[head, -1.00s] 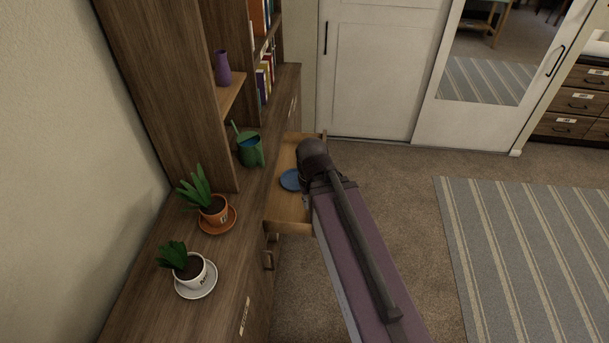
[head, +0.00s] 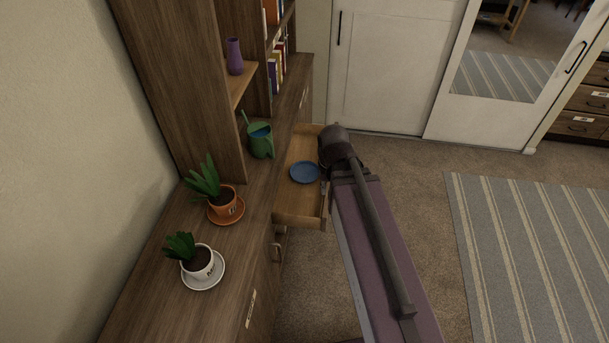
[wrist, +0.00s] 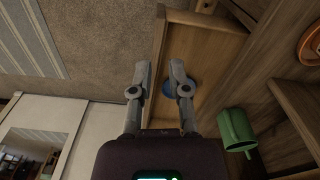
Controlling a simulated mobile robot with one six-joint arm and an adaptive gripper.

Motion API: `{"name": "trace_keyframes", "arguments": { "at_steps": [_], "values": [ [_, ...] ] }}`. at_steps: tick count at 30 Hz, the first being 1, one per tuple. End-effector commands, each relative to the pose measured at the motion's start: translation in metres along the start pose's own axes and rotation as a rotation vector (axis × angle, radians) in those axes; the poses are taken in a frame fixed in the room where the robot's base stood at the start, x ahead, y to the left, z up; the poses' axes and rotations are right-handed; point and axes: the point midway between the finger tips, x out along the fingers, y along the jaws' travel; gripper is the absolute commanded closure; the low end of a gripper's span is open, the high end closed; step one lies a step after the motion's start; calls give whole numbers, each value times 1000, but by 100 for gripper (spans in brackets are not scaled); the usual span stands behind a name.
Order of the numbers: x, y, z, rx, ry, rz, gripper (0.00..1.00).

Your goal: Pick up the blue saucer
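In the wrist view the blue saucer (wrist: 167,88) shows only in part, behind the right finger. My gripper (wrist: 160,72) has its two fingers spread apart with nothing between them. It is over the drawer's outer edge, with the saucer toward the right finger. In the head view my arm's end is just right of the saucer, and the fingertips are hard to make out.
The cabinet top left of the drawer holds a green watering can (head: 260,141), an orange potted plant (head: 222,199) on its saucer, and a white potted plant (head: 198,263) on a white saucer. A purple vase (head: 235,57) stands on a shelf. Carpet right of the drawer is clear.

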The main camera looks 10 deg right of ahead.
Motion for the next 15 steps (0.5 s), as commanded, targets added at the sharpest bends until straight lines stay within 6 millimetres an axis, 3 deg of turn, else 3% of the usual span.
{"name": "trace_keyframes", "arguments": {
  "at_steps": [15],
  "values": [
    [60, -14, -105, 707, 101, -58, 78]
  ]
}}
